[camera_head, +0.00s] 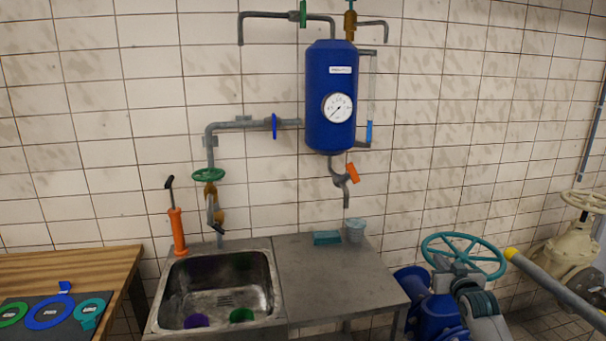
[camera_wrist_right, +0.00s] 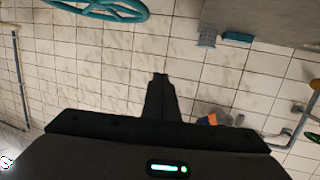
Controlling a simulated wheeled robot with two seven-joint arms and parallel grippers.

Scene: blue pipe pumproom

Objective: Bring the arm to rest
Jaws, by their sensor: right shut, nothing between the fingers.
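My right gripper (camera_wrist_right: 160,80) shows in the wrist view as a dark shape with its fingers together and nothing between them. Bare tiled wall lies beyond the fingertips. In the head view a grey part of my right arm (camera_head: 490,322) rises at the lower right, in front of the blue pump and the teal handwheel (camera_head: 463,256). The fingers cannot be made out clearly there. My left arm and gripper are in neither view.
A metal sink (camera_head: 222,290) holds a purple and a green item. The counter beside it (camera_head: 330,270) bears a teal block (camera_head: 327,238) and a grey cup (camera_head: 354,230). A blue tank (camera_head: 331,100) hangs above. A wooden table (camera_head: 90,262) stands left; a yellow-tipped pipe (camera_head: 550,285) is right.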

